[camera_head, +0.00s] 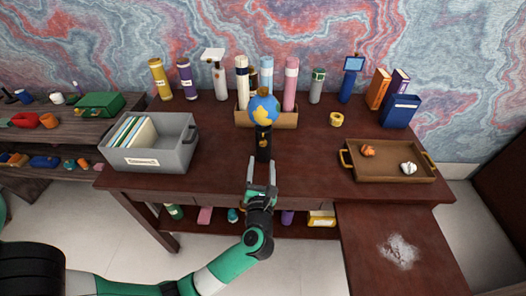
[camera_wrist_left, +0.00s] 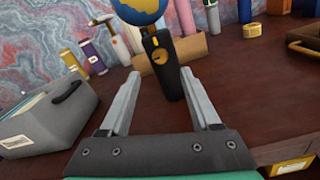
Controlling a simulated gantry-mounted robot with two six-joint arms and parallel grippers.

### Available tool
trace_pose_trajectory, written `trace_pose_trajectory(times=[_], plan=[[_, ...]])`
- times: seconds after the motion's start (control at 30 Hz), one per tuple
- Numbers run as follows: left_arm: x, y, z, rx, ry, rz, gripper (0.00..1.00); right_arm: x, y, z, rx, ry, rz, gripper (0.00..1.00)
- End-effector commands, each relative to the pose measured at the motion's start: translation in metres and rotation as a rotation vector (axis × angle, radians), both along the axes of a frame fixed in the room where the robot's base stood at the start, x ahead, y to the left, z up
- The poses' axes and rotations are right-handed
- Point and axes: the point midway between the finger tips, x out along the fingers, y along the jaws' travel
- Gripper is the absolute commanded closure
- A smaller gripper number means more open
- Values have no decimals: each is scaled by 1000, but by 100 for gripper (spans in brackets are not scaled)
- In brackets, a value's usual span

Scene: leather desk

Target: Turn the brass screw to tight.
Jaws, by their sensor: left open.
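The brass screw (camera_wrist_left: 160,56) is a small round brass-coloured piece on the front face of a black upright stand (camera_wrist_left: 164,76). In the head view the stand (camera_head: 263,152) stands near the middle front of the desk and carries a blue and gold globe (camera_head: 264,109). My left gripper (camera_head: 262,165) is open and empty in front of the stand, its two fingers pointing at it. In the left wrist view the fingers (camera_wrist_left: 160,76) lie either side of the stand's line, apart from the screw. The screw's slot angle is too small to tell. My right gripper is not in view.
A grey file box (camera_head: 175,160) stands at left. A brown tray (camera_head: 390,177) with two crumpled balls is at right. A cardboard box (camera_head: 287,121) with bottles stands behind the globe. A yellow roll (camera_head: 336,119) is at back right. Bare desk lies on both sides of the stand.

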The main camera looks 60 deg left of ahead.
Motion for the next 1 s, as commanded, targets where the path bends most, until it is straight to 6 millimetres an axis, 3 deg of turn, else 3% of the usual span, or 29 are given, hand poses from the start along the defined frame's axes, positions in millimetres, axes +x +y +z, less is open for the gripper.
trace_pose_trajectory(times=[0.1,0.3,0.67,1.0], plan=[[12,26,-3,0,-3,5,36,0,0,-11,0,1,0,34],[29,56,-2,0,-2,2,36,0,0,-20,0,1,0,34],[34,65,0,1,0,-1,36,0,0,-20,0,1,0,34],[34,65,0,1,0,-1,94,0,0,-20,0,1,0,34]])
